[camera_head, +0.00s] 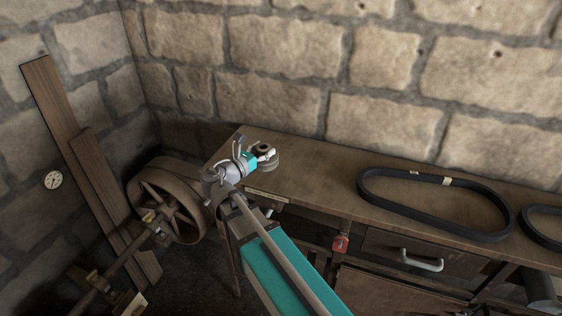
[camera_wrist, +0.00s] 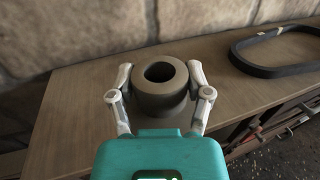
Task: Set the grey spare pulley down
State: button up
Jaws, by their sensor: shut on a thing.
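The grey spare pulley (camera_wrist: 160,92) is a round stepped piece with a dark hole in its top. It stands upright between the two fingers of my gripper (camera_wrist: 161,88), which is shut on it. In the head view the pulley (camera_head: 268,163) shows at the left end of the wooden bench, partly hidden by my gripper (camera_head: 262,156). The pulley is at or just above the bench top (camera_head: 310,170). I cannot tell whether its underside touches the wood.
A black belt (camera_head: 434,204) lies on the bench to the right, and part of another (camera_head: 543,228) shows beyond it. A stone wall (camera_head: 290,60) rises behind the bench. A large spoked wheel (camera_head: 170,200) stands left of it. The bench is clear between pulley and belt.

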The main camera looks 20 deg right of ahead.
jog(key=shift+w+d+f+b, duration=0.45)
jog(key=shift+w+f+b, duration=1.05)
jog(key=shift+w, duration=0.6)
jog(key=shift+w+d+f+b, duration=0.5)
jog(key=shift+w+f+b, duration=1)
jog(key=shift+w, duration=0.65)
jog(key=shift+w+d+f+b, duration=0.45)
jog(key=shift+w+f+b, duration=1.05)
jog(key=shift+w, duration=0.6)
jog(key=shift+w+f+b, duration=0.35)
jog(key=shift+f+b, duration=0.05)
jog(key=shift+b, duration=0.1)
jog(key=shift+w+d+f+b, duration=0.1)
jog(key=shift+f+b, duration=1.45)
